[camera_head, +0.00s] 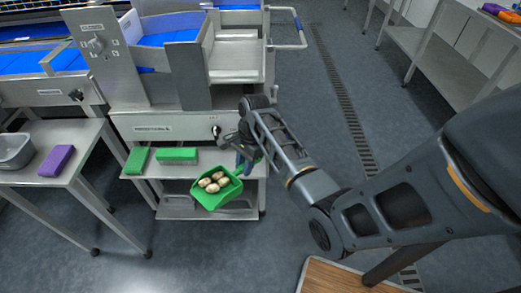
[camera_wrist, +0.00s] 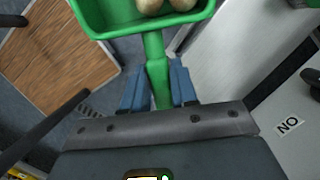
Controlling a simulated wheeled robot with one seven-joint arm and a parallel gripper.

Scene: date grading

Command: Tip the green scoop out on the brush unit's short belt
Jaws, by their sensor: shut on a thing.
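The green scoop (camera_head: 212,200) is held out in front of the brush unit's lower shelf and carries several pale brown dates (camera_head: 208,182). In the wrist view the scoop (camera_wrist: 115,18) shows at the top, with part of the dates (camera_wrist: 183,4) in it. My gripper (camera_wrist: 160,92) has its blue fingers on either side of the scoop's green handle and is shut on it. The brush unit (camera_head: 160,127) stands behind, with blue belt surface (camera_head: 168,36) between its steel side walls. I cannot tell exactly which part is the short belt.
Two green blocks (camera_head: 177,154) lie on the shelf (camera_head: 165,170) below the unit. A side table (camera_head: 60,180) at left bears a purple block (camera_head: 57,160) and a grey tray (camera_head: 14,152). A steel bench (camera_head: 440,60) stands at right. Floor between is clear.

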